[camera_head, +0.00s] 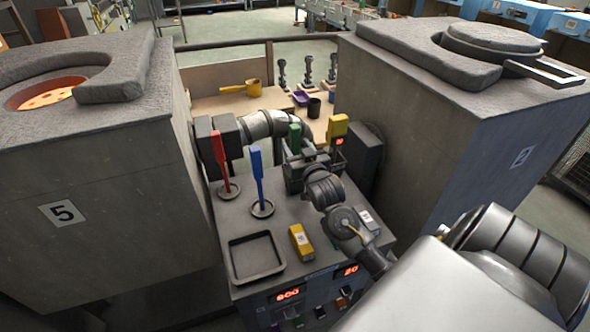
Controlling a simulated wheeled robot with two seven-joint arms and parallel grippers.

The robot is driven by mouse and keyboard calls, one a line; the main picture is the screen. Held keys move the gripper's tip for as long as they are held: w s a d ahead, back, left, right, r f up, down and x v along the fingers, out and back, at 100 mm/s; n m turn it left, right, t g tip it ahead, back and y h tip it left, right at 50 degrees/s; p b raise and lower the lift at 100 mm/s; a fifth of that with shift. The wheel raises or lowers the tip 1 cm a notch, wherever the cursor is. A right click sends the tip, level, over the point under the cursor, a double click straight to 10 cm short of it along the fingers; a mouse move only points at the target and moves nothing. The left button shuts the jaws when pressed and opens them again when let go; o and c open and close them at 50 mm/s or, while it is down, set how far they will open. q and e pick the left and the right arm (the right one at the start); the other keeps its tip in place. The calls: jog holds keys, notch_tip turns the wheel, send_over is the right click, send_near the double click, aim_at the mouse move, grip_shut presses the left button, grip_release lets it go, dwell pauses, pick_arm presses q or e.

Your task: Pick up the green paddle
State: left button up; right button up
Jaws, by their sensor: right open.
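The green paddle (295,138) stands upright at the back of the grey console (300,213); its lower part is hidden behind my right gripper. My right gripper (308,158) is open over the back of the console, at the green paddle's lower part. Whether the paddle is between its fingers or they touch it, I cannot tell. A yellow paddle (337,128) stands just to the right, close to the gripper. A red paddle (219,155) and a blue paddle (257,175) stand upright in round sockets to the left. My left gripper is out of view.
Large grey furnaces flank the console, the left one (110,185) marked 5 and the right one (455,125) marked 2. An empty black tray (232,262) and a yellow block (300,241) lie at the console's front. A grey pipe (262,125) runs behind the paddles.

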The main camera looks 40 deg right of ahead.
jog(key=p+x, duration=0.1)
jog(key=x, duration=0.3)
jog(key=shift+w, duration=0.1)
jog(key=c, duration=1.1)
